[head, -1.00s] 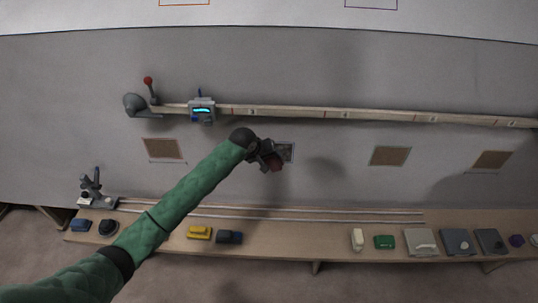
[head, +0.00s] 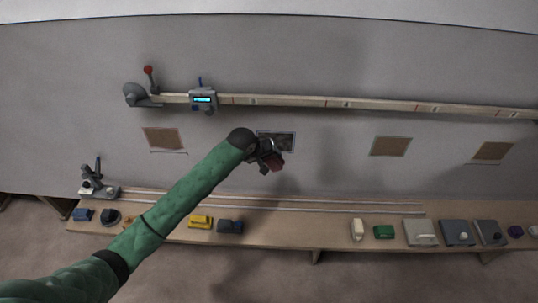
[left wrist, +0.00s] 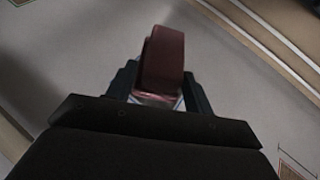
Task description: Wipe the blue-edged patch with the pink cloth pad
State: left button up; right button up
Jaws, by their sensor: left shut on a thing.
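My left gripper (head: 265,160) is in front of the grey wall. It is shut on a dark pinkish-red pad (head: 276,162), which also shows between the fingers in the left wrist view (left wrist: 162,58). A dark grey patch (head: 283,139) with a thin edge lies on the wall just above and behind the gripper, and my wrist hides its left part. The edge's colour is hard to tell. The pad sits at or just below the patch's lower edge; I cannot tell whether it touches the wall. My right gripper is not in view.
A long rail (head: 300,102) with a blue-lit device (head: 203,99) runs above the patch. Brown patches (head: 163,140), (head: 390,146) and (head: 492,151) are on the wall. A wooden bench (head: 290,236) below holds several blocks and pads, including a yellow one (head: 200,222).

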pick_arm(q)
jog(key=shift+s+r, duration=0.1)
jog(key=shift+s, duration=1.9)
